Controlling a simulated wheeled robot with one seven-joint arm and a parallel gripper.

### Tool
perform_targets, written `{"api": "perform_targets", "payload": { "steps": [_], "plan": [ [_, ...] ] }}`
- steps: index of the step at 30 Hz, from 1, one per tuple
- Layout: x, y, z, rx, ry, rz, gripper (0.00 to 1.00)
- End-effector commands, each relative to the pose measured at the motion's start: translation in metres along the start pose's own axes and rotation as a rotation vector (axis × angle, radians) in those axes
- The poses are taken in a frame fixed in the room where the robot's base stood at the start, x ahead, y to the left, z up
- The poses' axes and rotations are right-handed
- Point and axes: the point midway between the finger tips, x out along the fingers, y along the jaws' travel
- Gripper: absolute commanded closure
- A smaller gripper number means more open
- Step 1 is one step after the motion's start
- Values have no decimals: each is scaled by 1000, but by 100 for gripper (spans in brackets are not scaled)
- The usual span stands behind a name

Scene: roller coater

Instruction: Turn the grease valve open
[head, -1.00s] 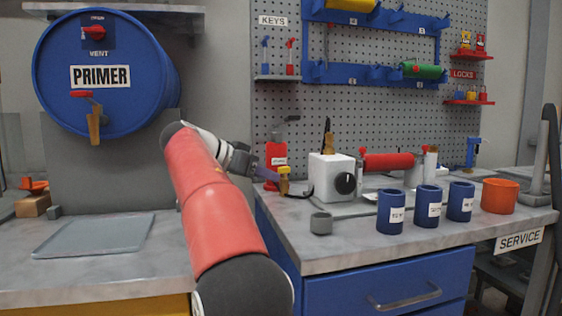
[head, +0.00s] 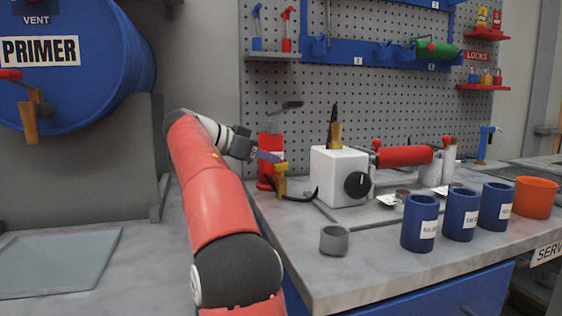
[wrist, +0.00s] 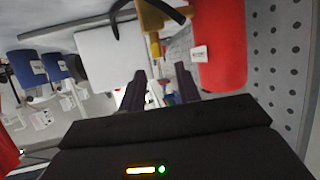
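A red cylinder (head: 266,148) with a label and a dark top handle stands at the back of the right bench. A small yellow-brass valve (head: 280,182) with a black hose sits at its front right side; I take this to be the grease valve. The brass valve (wrist: 152,18) shows beyond the fingertips, beside the red cylinder (wrist: 218,45). I cannot tell whether a finger touches it.
A white box (head: 338,172) with a black knob stands right of the valve. A grey cup (head: 334,239), blue cups (head: 419,222) and an orange pot (head: 535,197) stand on the bench. A pegboard (head: 380,110) rises behind. A blue primer drum (head: 85,80) is at left.

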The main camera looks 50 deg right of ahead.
Motion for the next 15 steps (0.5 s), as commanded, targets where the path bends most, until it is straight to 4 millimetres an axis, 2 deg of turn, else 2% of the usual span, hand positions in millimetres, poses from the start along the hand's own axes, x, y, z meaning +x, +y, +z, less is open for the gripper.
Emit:
{"api": "perform_targets", "payload": {
  "steps": [3, 7, 15],
  "plan": [
    [22, 1, 1, 0, -1, 3, 67],
    [40, 0, 2, 0, -1, 2, 67],
    [54, 0, 0, 0, 0, -1, 67]
  ]
}}
